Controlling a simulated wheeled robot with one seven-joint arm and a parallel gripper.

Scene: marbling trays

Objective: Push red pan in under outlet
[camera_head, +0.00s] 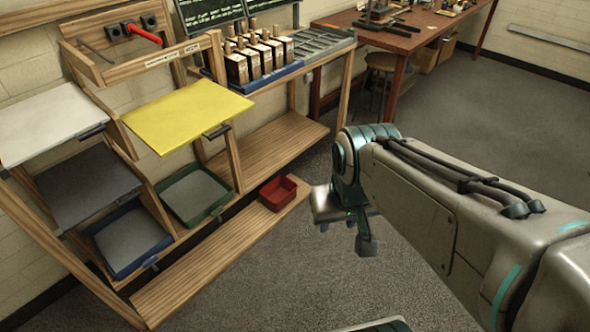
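A small red pan (283,193) sits upright near the right end of the low wooden shelf (232,238), close to its front edge. It looks empty. My gripper (345,222) is just right of the red pan, over the grey floor, with a gap between them. Its fingers are partly hidden by the wrist, so its opening is unclear; nothing shows in it. A green-rimmed tray (196,193) is in the rack left of the pan. A small dark fitting shows at its front right corner; I cannot tell if this is the outlet.
A blue-rimmed tray (131,238) hangs left of the green one. Above are yellow (186,112), white (48,122) and dark grey (86,184) boards. Several wood blocks stand on the bench above the shelf. A wooden table (405,38) is at the back. Floor is open at right.

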